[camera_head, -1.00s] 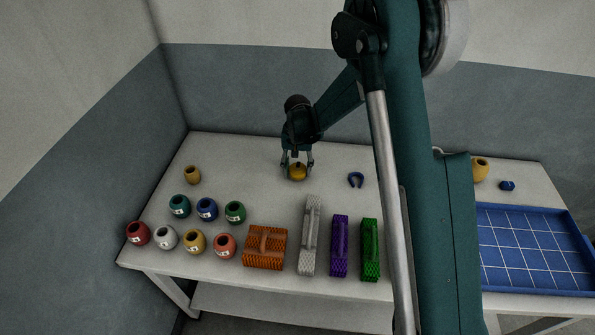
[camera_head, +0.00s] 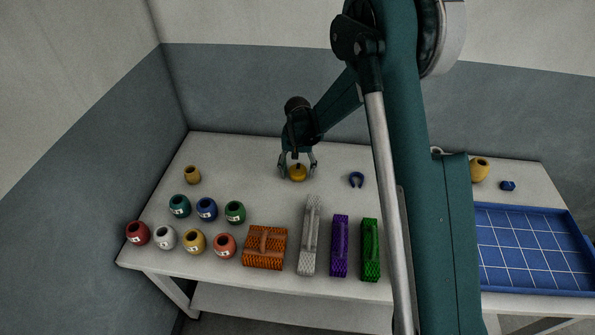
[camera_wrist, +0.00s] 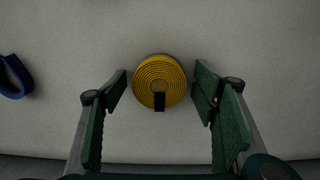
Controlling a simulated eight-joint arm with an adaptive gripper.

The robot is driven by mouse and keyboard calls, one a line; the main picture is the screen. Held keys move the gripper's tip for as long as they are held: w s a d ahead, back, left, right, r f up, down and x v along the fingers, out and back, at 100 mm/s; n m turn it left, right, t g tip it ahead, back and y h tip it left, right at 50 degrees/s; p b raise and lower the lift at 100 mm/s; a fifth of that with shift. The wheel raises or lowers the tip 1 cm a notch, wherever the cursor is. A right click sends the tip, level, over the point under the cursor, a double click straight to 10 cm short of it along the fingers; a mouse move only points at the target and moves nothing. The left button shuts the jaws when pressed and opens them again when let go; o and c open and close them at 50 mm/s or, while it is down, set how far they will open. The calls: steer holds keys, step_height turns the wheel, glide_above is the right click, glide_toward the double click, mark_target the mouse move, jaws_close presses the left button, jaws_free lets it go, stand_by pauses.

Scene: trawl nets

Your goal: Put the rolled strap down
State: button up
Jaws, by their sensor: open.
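The rolled strap (camera_head: 298,173) is a yellow coil that rests on the table near its back middle. In the wrist view the rolled strap (camera_wrist: 160,80) shows its spiral from above, with a dark tab at its lower side. My gripper (camera_head: 298,165) is directly over it. In the wrist view my gripper (camera_wrist: 160,88) is open, with one green finger pad on each side of the coil and a visible gap on both sides.
A blue shackle-shaped piece (camera_head: 357,180) lies to the right. Several coloured numbered pots, an orange net bundle (camera_head: 265,247) and grey, purple and green bundles line the front. A blue gridded tray (camera_head: 530,248) is at right.

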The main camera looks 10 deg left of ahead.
mark_target(298, 170)
steer(key=shift+r, duration=0.2)
step_height(298, 170, up, 12)
steer(key=p, duration=0.1)
stand_by(0.5)
stand_by(0.6)
steer(key=s+d+r+t, duration=0.2)
steer(key=s+d+r, duration=0.6)
steer(key=d+r, duration=0.25)
steer(key=s+d+r+t, duration=0.1)
steer(key=s+d+r, duration=0.75)
steer(key=r, duration=0.25)
steer(key=s+d+t, duration=0.2)
steer(key=s+d, duration=0.5)
steer(key=s, duration=0.3)
steer(key=s+d+t, duration=0.2)
steer(key=s+d, duration=0.4)
steer(key=s, duration=0.5)
steer(key=shift+s+d+r, duration=0.25)
steer(key=shift+d+r, duration=0.15)
steer(key=shift+r, duration=0.05)
